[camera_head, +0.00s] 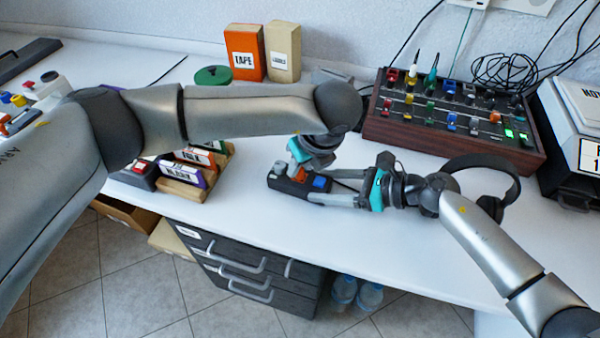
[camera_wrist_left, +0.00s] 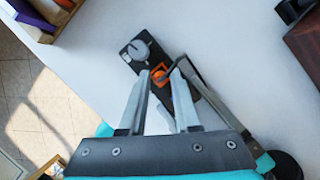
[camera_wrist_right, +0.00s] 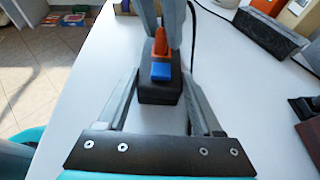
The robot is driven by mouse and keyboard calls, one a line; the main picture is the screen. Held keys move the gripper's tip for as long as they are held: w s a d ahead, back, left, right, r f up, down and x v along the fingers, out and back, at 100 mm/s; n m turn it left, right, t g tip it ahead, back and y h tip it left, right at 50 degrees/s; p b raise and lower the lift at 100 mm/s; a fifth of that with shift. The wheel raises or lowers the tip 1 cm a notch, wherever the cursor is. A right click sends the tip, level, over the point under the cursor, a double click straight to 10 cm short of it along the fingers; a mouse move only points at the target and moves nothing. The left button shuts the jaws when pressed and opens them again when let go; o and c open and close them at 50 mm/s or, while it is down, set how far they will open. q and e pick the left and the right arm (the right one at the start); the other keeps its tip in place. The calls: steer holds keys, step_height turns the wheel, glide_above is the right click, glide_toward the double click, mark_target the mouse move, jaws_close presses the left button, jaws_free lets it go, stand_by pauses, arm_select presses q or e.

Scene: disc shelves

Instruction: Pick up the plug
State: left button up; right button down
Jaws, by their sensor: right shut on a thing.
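A black power strip (camera_head: 294,189) lies on the white table with a grey round plug (camera_head: 281,168), an orange plug (camera_head: 299,175) and a blue plug (camera_head: 320,183) on top. My left gripper (camera_head: 300,160) points down over the orange plug. In the left wrist view its open fingers (camera_wrist_left: 166,74) stand on either side of the orange plug (camera_wrist_left: 158,74). My right gripper (camera_head: 312,192) comes in from the right, shut on the strip's sides. In the right wrist view the strip (camera_wrist_right: 160,92) sits between its fingers, and the left fingers partly hide the orange plug.
A wooden-sided mixer (camera_head: 440,115) with small plugs and knobs stands behind right, with headphones (camera_head: 490,168) in front of it. A cassette rack (camera_head: 200,175) is at left. Orange (camera_head: 245,52) and tan (camera_head: 283,52) boxes stand by the wall. The front table edge is close.

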mark_target(302, 170)
arm_select(q)
jaws_close()
stand_by(0.3)
step_height(302, 170, up, 10)
arm_select(e)
jaws_free()
stand_by(0.6)
steer(key=shift+v, duration=3.75)
